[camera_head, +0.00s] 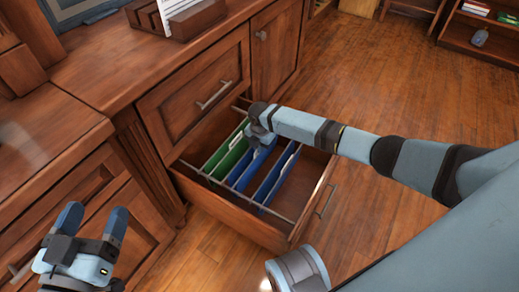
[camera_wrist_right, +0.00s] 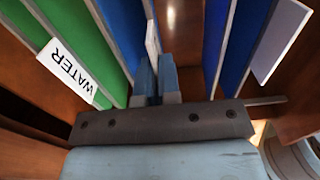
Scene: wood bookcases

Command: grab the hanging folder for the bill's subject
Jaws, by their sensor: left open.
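An open drawer (camera_head: 232,208) holds several hanging folders. A green folder (camera_head: 226,158) is at the left, and its white tab reads WATER in the right wrist view (camera_wrist_right: 68,70). Blue folders (camera_head: 271,178) hang to its right. My right gripper (camera_wrist_right: 156,72) is down among them, its fingers nearly together on a blue folder (camera_wrist_right: 122,32) with a white tab (camera_wrist_right: 152,38) seen edge-on; the tab's text is not readable. My left gripper (camera_head: 92,222) is open and empty, left of the drawer. A white paper (camera_head: 174,8), perhaps the bill, stands in a wooden holder; its text is unreadable.
The wooden holder (camera_head: 198,18) stands on the desk top (camera_head: 130,55) above the drawer. A closed drawer front (camera_head: 200,95) is just above the open one. The wood floor (camera_head: 385,90) to the right is clear. A shelf (camera_head: 480,40) stands at the far right.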

